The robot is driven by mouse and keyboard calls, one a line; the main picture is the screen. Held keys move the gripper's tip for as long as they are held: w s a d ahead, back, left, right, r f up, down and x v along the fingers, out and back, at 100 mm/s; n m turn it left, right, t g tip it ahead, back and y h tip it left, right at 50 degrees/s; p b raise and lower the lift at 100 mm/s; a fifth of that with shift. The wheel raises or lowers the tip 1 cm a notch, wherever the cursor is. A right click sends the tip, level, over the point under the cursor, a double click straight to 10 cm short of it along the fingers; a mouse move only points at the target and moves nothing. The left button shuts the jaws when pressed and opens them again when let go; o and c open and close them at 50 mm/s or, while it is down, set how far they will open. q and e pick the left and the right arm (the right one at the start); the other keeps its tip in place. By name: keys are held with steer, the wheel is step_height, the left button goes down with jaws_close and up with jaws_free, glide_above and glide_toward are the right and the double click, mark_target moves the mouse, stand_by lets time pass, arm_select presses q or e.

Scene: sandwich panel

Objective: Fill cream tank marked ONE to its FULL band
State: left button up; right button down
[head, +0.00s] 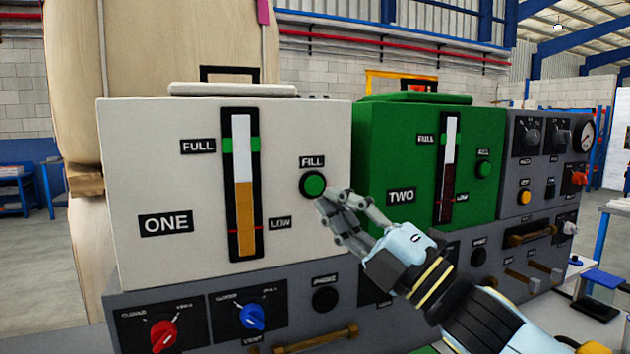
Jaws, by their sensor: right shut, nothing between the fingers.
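The cream tank marked ONE (140,140) stands at centre left. Its gauge (243,215) shows an amber column reaching about halfway, above the red LOW line and below the green FULL band (241,145). The green FILL button (314,184) is on the right of its face. My right gripper (328,208) is shut and empty, with its fingertips just below and right of the FILL button. I cannot tell whether they touch the tank face. My left gripper is not in view.
A green tank marked TWO (380,150) stands to the right, partly behind my right arm. Below are a red knob (163,335), a blue knob (252,317), a black button (325,298) and a brass-coloured handle (316,340). A grey panel with switches (515,200) is further right.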

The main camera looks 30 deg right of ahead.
glide_toward(296, 173)
steer(key=shift+w+a+r, duration=0.9)
steer(key=shift+w+r, duration=0.2)
steer(key=shift+w, duration=0.05)
steer(key=shift+w, duration=0.15)
stand_by(0.5)
steer(key=shift+w, duration=0.25)
steer(key=shift+w, duration=0.35)
stand_by(5.4)
